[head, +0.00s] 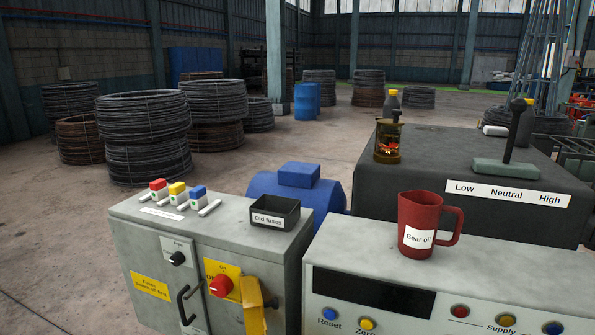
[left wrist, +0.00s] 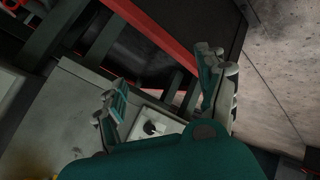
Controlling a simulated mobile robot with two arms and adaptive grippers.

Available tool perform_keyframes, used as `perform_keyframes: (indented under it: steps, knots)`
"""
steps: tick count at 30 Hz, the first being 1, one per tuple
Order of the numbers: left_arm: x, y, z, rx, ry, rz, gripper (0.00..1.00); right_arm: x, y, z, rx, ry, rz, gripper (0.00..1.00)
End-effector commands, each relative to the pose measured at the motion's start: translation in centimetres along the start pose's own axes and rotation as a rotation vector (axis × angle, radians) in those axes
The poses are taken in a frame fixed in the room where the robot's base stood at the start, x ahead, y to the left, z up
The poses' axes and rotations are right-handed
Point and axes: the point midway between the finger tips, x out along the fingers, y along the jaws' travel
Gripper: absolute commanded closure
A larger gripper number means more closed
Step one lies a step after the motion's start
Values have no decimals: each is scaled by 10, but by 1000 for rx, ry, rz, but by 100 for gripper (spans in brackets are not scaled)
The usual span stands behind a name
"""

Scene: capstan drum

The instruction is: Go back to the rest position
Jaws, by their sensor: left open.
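My left gripper (left wrist: 164,84) shows in the left wrist view with its two teal-and-grey fingers spread apart and nothing between them. Behind the fingers are a grey cabinet surface (left wrist: 72,115), a pale plate with a small dark knob (left wrist: 152,128) and a red bar (left wrist: 155,32). I cannot tell how far the fingers are from these. Neither of my grippers shows in the head view.
In the head view, a grey cabinet (head: 135,233) carries fuses and an "Old fuses" box (head: 275,213); its yellow lever (head: 252,305) sticks out. A red "Gear oil" jug (head: 418,228) stands on the console (head: 490,262). Behind are a dark block (head: 445,165) with a lever (head: 515,130) and a lantern (head: 388,140).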

Motion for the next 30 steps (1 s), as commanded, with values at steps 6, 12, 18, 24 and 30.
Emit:
perform_keyframes:
  steps: [6, 12, 18, 24, 30]
  knots:
    - [-9, -113, 132, 283, -209, -215, 27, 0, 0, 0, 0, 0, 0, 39]
    - [-57, -199, 244, 568, -444, -324, 27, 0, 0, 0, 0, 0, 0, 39]
    - [-111, -253, 320, 783, -640, -349, 27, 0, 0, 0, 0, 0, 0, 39]
    - [-133, -269, 344, 861, -712, -344, 27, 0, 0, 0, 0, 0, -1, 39]
    - [-133, -269, 344, 861, -712, -344, 27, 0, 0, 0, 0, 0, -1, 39]
